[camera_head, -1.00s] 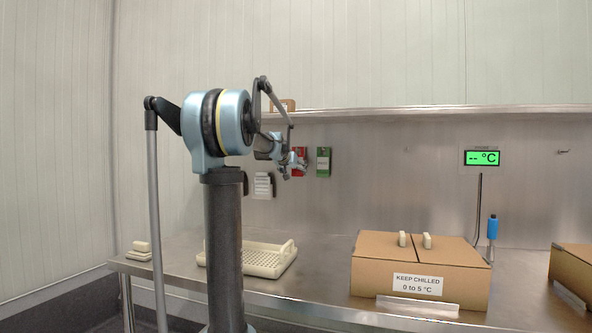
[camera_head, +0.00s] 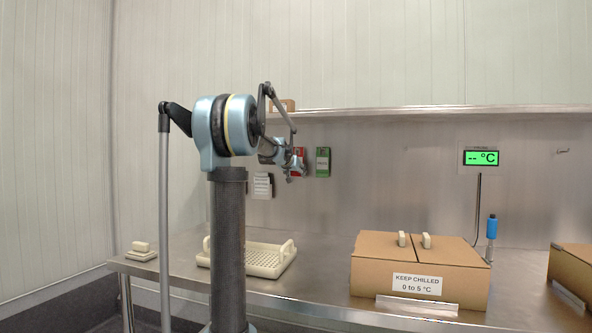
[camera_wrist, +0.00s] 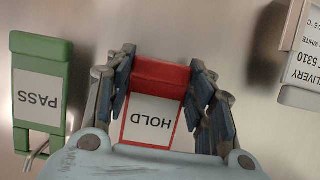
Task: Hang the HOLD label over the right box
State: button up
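The HOLD label (camera_wrist: 150,115) is a white card with a red frame and a thick red top bar. It is upside down in the wrist view. In the head view its red edge (camera_head: 301,154) shows on the back wall, partly hidden by my gripper (camera_head: 292,168). My gripper (camera_wrist: 162,72) has its fingers spread on either side of the red bar; whether they touch it is hard to tell. The right box (camera_head: 572,266) is brown cardboard, cut off at the right picture edge. A small wall hook (camera_head: 562,151) is above it.
A green PASS label (camera_wrist: 40,90) hangs beside the HOLD label. White tags (camera_head: 262,186) hang on the other side. A KEEP CHILLED box (camera_head: 365,272), a probe (camera_head: 492,228), a display (camera_head: 482,158) and a cream tray (camera_head: 287,262) are along the steel bench. A shelf (camera_head: 430,110) runs above.

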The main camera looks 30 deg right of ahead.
jog(key=shift+w, duration=0.1)
jog(key=c, duration=0.4)
jog(key=o, duration=0.6)
jog(key=c, duration=0.7)
jog(key=shift+r, duration=0.1)
jog(key=shift+r, duration=0.1)
jog(key=shift+r, duration=0.6)
jog(key=shift+a, duration=0.15)
jog(key=shift+s+a, duration=2.1)
jog(key=shift+a, duration=0.25)
